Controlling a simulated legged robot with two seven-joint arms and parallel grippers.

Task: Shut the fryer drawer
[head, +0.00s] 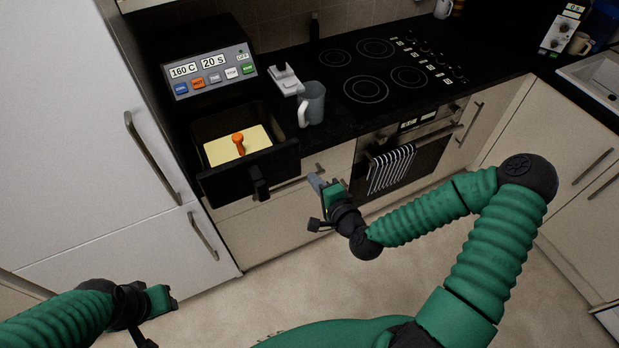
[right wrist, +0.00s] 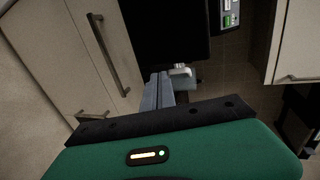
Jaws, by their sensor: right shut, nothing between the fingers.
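The black fryer (head: 205,72) stands on the counter by the tall white cabinet, its panel reading 160 C and 20 s. Its drawer (head: 285,160) is pulled out toward me, with an orange drumstick-like piece (head: 238,144) on a pale yellow bottom. The drawer handle (head: 259,184) sticks out in front. My right gripper (head: 317,183) is shut and empty, right of the handle and apart from it. In the right wrist view its fingers (right wrist: 158,91) are together below a large dark shape, which looks like the drawer (right wrist: 165,30). My left gripper (head: 170,299) is low at the left, far from the drawer; its jaws are unclear.
A grey mug (head: 313,104) and a small white item (head: 285,80) stand right of the drawer. A stove top (head: 375,75) lies beyond, above an oven with a striped towel (head: 390,170). A cabinet handle (head: 152,157) is left of the fryer. The floor ahead is clear.

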